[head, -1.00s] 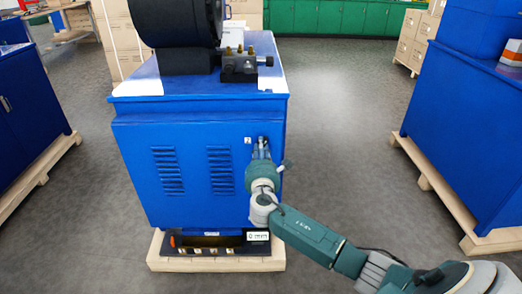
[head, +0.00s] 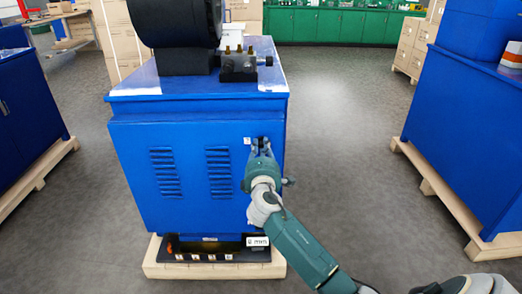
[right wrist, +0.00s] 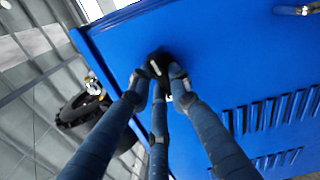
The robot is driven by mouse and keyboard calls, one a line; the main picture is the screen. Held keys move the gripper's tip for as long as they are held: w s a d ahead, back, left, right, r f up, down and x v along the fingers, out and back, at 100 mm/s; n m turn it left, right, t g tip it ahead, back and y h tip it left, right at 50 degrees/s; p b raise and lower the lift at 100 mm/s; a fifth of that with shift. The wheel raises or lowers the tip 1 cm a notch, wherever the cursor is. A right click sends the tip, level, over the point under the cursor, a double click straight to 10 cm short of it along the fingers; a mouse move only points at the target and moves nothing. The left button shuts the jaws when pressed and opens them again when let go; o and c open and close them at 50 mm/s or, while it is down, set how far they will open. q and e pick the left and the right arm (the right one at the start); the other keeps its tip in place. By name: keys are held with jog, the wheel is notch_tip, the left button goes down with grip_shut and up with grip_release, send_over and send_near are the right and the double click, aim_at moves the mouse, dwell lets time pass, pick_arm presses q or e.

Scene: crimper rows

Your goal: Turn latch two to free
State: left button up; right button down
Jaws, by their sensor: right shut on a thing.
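The blue cabinet (head: 200,140) stands in the middle of the head view. A small white label (head: 247,141), seemingly marked 2, sits high on its front face at the right. Just right of the label is the dark latch (head: 261,139), mostly covered by my right gripper (head: 261,147). In the right wrist view the fingers of my right gripper (right wrist: 162,82) are closed around the dark latch (right wrist: 160,60) on the blue panel. The latch's exact angle is hidden by the fingers. My left gripper is not in view.
Vent slots (head: 219,172) mark the cabinet's front. A wooden pallet (head: 160,268) and a dark tray with a small display (head: 258,241) lie below it. Another blue cabinet (head: 445,130) stands at the right, with free floor (head: 345,150) between.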

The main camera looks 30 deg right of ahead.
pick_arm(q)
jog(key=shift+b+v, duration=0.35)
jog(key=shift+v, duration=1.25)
pick_arm(e)
jog(key=shift+r+m, duration=0.1)
jog(key=shift+m, duration=0.9)
jog(key=c, duration=1.6)
grip_release()
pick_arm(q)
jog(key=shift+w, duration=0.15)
pick_arm(e)
jog(key=shift+s, duration=0.1)
jog(key=shift+s+a, duration=0.15)
jog(key=shift+s, duration=0.05)
jog(key=v, duration=1.1)
jog(key=shift+s, duration=0.2)
